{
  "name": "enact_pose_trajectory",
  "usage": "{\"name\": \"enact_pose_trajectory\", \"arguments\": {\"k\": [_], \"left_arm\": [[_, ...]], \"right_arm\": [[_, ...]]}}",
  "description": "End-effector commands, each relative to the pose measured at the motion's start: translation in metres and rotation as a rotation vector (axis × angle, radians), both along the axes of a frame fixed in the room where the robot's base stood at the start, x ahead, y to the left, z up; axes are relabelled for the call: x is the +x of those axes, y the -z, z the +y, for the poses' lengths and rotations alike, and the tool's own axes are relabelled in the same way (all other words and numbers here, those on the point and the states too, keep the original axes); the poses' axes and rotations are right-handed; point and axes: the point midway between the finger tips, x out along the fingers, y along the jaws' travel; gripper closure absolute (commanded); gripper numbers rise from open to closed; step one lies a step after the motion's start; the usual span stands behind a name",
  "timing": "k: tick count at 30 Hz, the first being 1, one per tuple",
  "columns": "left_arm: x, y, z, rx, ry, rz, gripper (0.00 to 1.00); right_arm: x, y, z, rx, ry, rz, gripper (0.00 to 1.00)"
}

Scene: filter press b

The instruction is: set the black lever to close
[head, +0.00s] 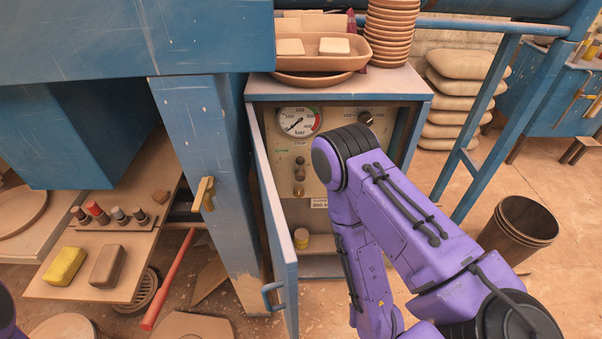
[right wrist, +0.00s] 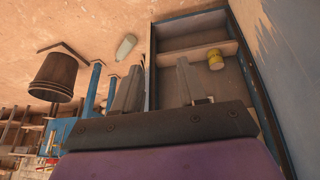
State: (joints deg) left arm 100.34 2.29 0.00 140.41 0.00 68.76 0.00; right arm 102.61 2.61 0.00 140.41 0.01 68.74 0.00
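The cabinet (head: 340,86) stands open, with a control panel inside. A small dark-knobbed lever (head: 300,163), probably the black lever, points up on the panel, below the gauge and above a brass knob (head: 298,190). The lettering beside it is too small to read surely. My right arm covers the panel's right part, and its gripper is hidden in the head view. In the right wrist view my right gripper (right wrist: 157,82) has its fingers apart and empty, near the cabinet's lower part. The lever does not show there. My left gripper is out of view.
The blue door (head: 273,235) swings out at the cabinet's left. A yellow jar (head: 301,238) stands on the lower shelf and shows in the wrist view (right wrist: 215,60). A pressure gauge (head: 299,121) and dark knob (head: 366,118) are higher. A bucket (head: 518,228) stands right.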

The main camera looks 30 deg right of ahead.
Motion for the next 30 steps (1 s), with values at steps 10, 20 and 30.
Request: {"name": "enact_pose_trajectory", "arguments": {"k": [10,20,30], "left_arm": [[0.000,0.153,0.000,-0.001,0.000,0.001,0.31],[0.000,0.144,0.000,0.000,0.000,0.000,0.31],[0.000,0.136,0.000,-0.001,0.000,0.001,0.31]], "right_arm": [[0.289,-0.059,-0.015,-0.051,-0.059,-0.899,0.42],[0.338,-0.146,-0.030,-0.312,-0.193,-1.135,0.42],[0.405,-0.145,-0.053,-0.311,-0.190,-1.132,0.42]]}}
